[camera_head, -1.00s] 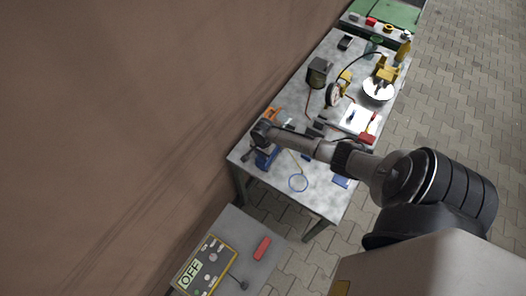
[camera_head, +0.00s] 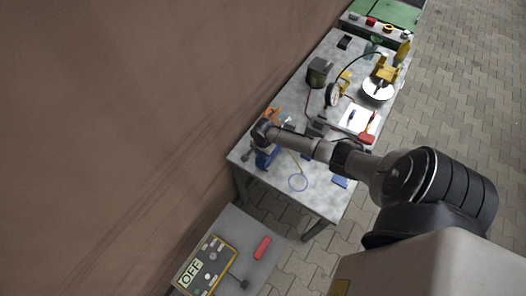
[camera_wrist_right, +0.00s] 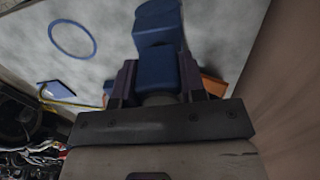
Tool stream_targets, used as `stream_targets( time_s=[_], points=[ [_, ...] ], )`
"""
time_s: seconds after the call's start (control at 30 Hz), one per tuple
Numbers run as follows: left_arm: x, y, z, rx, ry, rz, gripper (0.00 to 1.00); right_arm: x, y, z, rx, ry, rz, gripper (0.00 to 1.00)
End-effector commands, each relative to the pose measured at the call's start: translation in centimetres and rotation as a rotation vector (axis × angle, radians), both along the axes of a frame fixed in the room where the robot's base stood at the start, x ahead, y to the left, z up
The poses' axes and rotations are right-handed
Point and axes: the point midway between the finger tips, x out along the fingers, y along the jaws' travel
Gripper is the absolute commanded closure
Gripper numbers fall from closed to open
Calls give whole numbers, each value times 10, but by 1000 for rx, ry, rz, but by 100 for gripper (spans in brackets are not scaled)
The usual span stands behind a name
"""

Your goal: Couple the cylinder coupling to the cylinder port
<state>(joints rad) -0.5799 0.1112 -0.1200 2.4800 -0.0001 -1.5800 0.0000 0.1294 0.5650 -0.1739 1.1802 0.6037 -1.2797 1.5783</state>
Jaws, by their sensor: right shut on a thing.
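My right gripper (camera_wrist_right: 158,72) is shut on a blue blocky part (camera_wrist_right: 158,28), which stands up between its fingers in the right wrist view. In the head view the blue part (camera_head: 267,159) shows below my right wrist, at the near left corner of the grey table. I cannot tell whether it is the cylinder coupling. A yellow device (camera_head: 387,72) with a round white plate stands toward the far right of the table, with a dark hose arching to it. No cylinder port can be made out. My left gripper is not in view.
The table (camera_head: 322,204) also holds a blue ring (camera_head: 298,182), an orange item (camera_head: 272,115), a round gauge (camera_head: 333,95), a dark box (camera_head: 319,71) and a white sheet (camera_head: 357,119). A lower bench (camera_head: 262,222) carries an OFF panel (camera_head: 206,264). A brown wall borders the left.

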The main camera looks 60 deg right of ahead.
Motion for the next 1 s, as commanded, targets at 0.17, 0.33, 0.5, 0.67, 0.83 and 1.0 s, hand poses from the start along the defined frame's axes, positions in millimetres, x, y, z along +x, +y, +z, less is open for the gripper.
stream_targets(
  time_s=[0.17,0.33,0.5,0.67,0.83,1.0],
  points=[
    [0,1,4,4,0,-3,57,0,0,0,0,0,0,83],
    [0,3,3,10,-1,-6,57,0,0,0,0,0,0,83],
    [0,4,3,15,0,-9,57,0,0,0,1,1,0,83],
    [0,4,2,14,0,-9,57,0,0,-2,1,1,0,83],
    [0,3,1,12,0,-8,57,0,0,-5,1,1,1,83],
    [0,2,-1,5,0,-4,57,0,0,-8,1,1,0,83]
  ],
)
